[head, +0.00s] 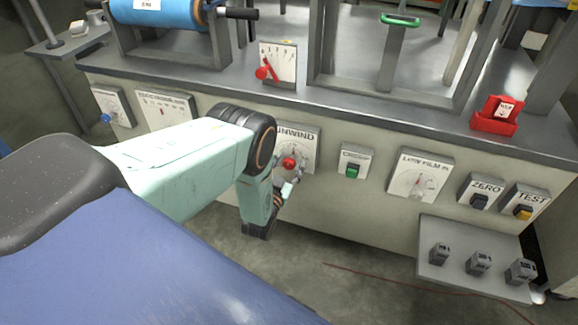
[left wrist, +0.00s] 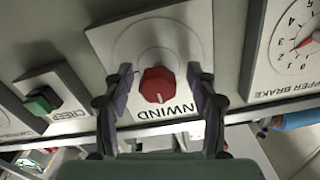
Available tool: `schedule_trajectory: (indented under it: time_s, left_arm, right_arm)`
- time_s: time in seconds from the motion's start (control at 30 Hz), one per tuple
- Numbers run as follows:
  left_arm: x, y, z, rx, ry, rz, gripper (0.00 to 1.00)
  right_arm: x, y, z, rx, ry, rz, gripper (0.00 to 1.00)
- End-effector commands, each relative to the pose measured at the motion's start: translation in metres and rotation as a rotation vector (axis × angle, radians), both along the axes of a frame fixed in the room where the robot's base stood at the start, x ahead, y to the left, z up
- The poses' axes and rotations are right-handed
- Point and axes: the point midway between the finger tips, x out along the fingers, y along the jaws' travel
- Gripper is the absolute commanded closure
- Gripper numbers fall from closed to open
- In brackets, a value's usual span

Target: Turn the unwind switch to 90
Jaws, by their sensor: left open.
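The unwind switch is a round red knob (head: 289,162) on a white dial plate (head: 311,139) marked UNWIND, on the front of the bench. My left gripper (head: 291,184) is at this plate, in front of the knob. In the left wrist view the red knob (left wrist: 157,84) has a pale pointer mark toward the printed name. My left gripper (left wrist: 160,92) is open there, one finger on each side of the knob, with gaps visible. My left arm hides part of the plate in the head view, and the scale numbers are not readable. My right gripper is not in view.
A green switch (head: 353,170) sits right of the unwind plate, then a film dial (head: 420,174) and ZERO (head: 480,200) and TEST (head: 524,211) switches. A low shelf (head: 452,278) with grey weights projects at lower right. A blue roll (head: 155,12) stands on top.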

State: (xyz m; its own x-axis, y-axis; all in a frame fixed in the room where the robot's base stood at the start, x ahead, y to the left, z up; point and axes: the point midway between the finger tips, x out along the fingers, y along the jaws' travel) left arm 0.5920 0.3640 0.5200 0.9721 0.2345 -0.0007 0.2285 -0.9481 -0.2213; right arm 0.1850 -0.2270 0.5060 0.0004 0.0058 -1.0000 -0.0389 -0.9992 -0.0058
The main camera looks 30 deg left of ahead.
Motion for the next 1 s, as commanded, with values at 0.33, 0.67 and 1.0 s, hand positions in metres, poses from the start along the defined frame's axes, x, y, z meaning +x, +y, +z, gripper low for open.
schedule_trajectory:
  time_s: [0.33,0.67,1.0]
  left_arm:
    - [0.0001,-0.0023,0.0006,0.0,-0.001,-0.001,0.59]
    - [0.0,-0.002,0.0006,0.0,-0.001,0.0,0.87]
    - [-0.0001,-0.002,0.0006,0.014,0.002,0.0,0.98]
  right_arm:
    - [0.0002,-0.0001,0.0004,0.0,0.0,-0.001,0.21]
    - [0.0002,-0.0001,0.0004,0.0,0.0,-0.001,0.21]
    - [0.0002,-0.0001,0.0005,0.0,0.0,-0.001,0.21]
